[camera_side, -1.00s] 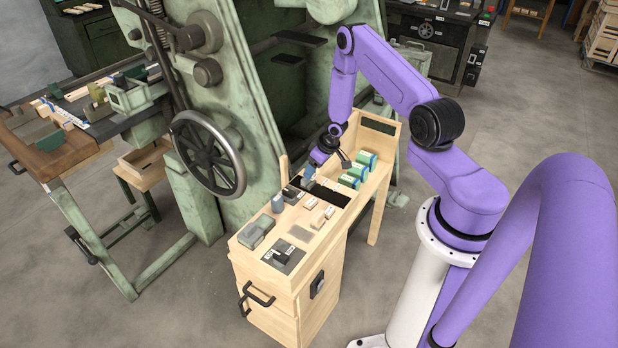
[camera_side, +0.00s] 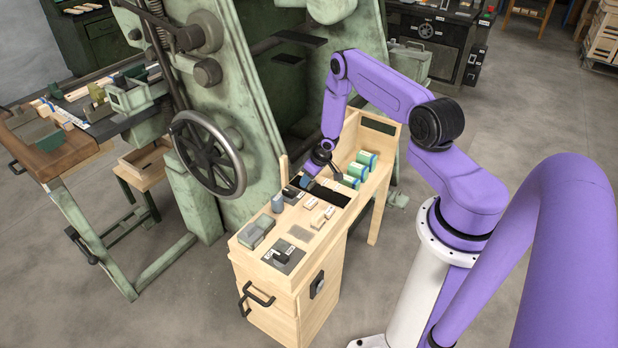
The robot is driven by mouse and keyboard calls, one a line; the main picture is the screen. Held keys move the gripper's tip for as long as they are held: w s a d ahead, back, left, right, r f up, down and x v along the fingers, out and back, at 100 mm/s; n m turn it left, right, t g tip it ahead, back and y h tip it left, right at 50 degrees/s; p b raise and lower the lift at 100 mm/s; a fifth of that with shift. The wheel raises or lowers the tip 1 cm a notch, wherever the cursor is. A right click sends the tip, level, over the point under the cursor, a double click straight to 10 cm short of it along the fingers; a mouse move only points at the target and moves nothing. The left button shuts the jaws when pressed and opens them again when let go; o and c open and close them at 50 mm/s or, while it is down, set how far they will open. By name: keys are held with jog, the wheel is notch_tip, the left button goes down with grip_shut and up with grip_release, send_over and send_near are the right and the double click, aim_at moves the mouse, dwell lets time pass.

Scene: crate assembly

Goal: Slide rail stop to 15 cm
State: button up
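My gripper (camera_side: 320,172) is low over the middle of the wooden bench (camera_side: 262,268), above its dark slot. Its fingers are small here, and I cannot tell whether they are open or shut. A small grey-blue piece (camera_side: 308,183) shows just below and left of the fingers; I cannot tell whether they touch it. A dark block on a grey plate (camera_side: 283,256) sits at the near end of the bench. I cannot tell which piece is the rail stop, and no 15 cm mark is readable.
Green-and-white cylinders (camera_side: 357,171) lie right of my gripper. Small wooden blocks (camera_side: 317,218), a blue-grey cylinder (camera_side: 277,203) and a grey-green box (camera_side: 257,231) stand on the near half. A wooden post (camera_side: 284,167) rises at the left edge, beside the green machine (camera_side: 235,110).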

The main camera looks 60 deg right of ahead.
aim_at(297, 180)
grip_shut()
jog(key=shift+w, duration=1.8)
jog(key=o, duration=0.6)
grip_release()
jog(key=shift+w, duration=0.1)
jog(key=shift+c, duration=0.2)
jog(key=shift+o, duration=0.3)
jog(key=v, duration=1.7)
jog(key=shift+s+r, duration=0.15)
jog(key=shift+s, duration=0.1)
